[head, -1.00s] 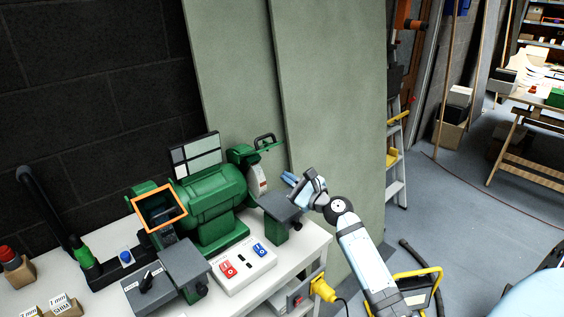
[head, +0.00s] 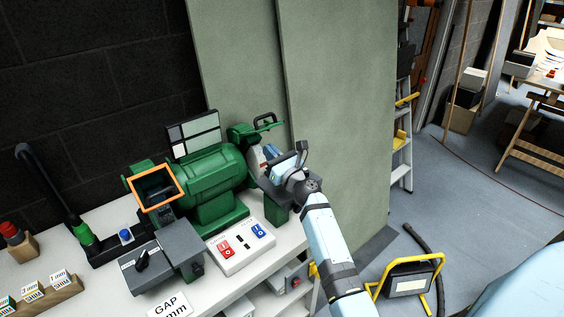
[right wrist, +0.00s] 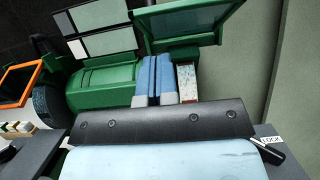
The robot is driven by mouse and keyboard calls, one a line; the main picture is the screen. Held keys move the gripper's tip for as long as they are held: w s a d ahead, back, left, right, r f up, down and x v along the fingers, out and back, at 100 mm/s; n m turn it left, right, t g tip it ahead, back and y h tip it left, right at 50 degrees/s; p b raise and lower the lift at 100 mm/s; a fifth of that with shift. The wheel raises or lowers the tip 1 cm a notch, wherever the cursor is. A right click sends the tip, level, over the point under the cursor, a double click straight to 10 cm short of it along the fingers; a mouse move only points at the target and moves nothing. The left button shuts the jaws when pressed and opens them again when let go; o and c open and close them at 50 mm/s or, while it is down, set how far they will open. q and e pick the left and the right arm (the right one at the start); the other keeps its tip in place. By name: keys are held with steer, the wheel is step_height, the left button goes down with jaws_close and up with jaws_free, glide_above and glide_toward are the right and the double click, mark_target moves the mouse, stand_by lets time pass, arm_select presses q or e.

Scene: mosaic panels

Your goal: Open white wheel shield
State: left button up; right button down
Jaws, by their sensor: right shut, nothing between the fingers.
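The green bench grinder (head: 218,178) stands on the white bench. Its white wheel (right wrist: 187,88) is at the right end, partly hidden by my gripper in the head view. The white wheel shield (head: 264,124) is a green-framed clear panel above that wheel. In the right wrist view the shield (right wrist: 192,24) spans the top middle. My right gripper (right wrist: 156,66) is shut and empty, its blue fingers just left of the wheel and close to the shield's lower left edge. I cannot tell whether they touch. In the head view my right gripper (head: 272,156) is beside the wheel. My left gripper is out of view.
An orange-framed shield (head: 158,186) covers the left wheel. A dark tool rest (head: 275,192) sits under my right gripper. A switch box (head: 242,247) with red and blue switches is in front of the grinder. Green panels (head: 340,130) stand close behind.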

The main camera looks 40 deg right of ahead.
mark_target(257, 121)
steer(key=r, duration=0.1)
steer(key=w+r+p, duration=0.1)
steer(key=r, duration=0.1)
steer(key=shift+w+r, duration=0.2)
steer(key=r+p, duration=0.1)
steer(key=w+r+p, duration=0.1)
steer(key=r, duration=0.1)
steer(key=shift+a, duration=0.1)
steer(key=shift+f, duration=0.2)
